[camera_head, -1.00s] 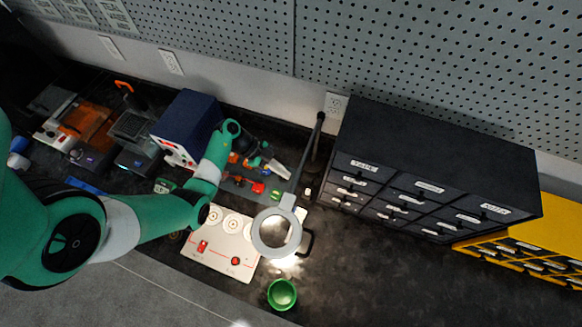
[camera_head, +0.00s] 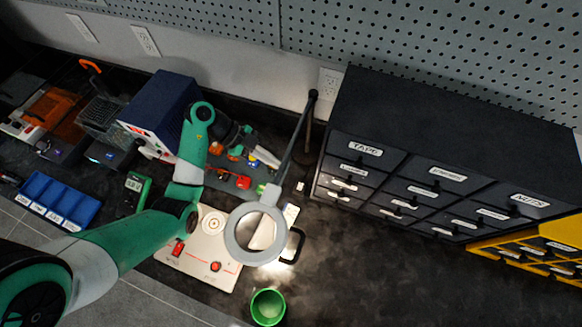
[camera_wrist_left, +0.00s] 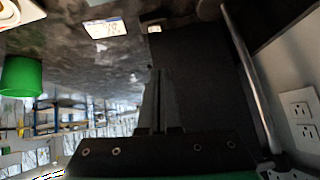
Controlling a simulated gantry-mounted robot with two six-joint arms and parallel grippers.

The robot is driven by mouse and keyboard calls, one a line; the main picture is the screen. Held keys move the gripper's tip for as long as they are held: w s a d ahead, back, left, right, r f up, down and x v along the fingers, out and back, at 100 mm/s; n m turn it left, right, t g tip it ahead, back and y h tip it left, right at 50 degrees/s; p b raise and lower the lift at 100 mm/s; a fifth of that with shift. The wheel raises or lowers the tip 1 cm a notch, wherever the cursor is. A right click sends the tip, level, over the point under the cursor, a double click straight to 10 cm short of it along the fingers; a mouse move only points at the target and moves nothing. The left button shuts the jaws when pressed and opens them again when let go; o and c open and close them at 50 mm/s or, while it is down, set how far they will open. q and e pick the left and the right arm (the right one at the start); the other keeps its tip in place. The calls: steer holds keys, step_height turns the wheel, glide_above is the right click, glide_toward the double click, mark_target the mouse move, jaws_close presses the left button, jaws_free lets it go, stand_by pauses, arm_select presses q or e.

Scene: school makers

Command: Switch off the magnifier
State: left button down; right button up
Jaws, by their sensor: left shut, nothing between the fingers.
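The magnifier has a grey ring head (camera_head: 234,236) over the bench, on a thin dark arm that rises to its post (camera_head: 308,122) near the wall. A bright patch of light lies on the bench under the ring. A small white piece (camera_head: 300,186) sits on the bench near the foot of the post; a small pale piece (camera_wrist_left: 155,29) shows ahead of the fingers in the left wrist view. My left gripper (camera_head: 268,158) is shut and empty, left of the magnifier's arm and apparently apart from it. Its fingers (camera_wrist_left: 160,100) show together in the wrist view. My right gripper is out of view.
A dark drawer cabinet (camera_head: 440,110) stands right of the post. A white panel (camera_head: 205,262) lies under the ring's left side, with a green cup (camera_head: 268,306) in front. A blue box (camera_head: 165,100) stands left of my arm. Open bench lies front right.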

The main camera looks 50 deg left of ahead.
arm_select(q)
steer(key=b, duration=0.4)
glide_above(296, 185)
steer(key=f, duration=0.7)
steer(key=shift+s, duration=0.35)
steer(key=shift+w+a+f+b, duration=0.15)
steer(key=shift+f+b, duration=0.5)
steer(key=shift+f, duration=0.35)
steer(key=shift+w+d+f+b, duration=0.15)
steer(key=shift+f+b, duration=0.45)
steer(key=shift+f, duration=0.4)
steer(key=shift+a, duration=0.1)
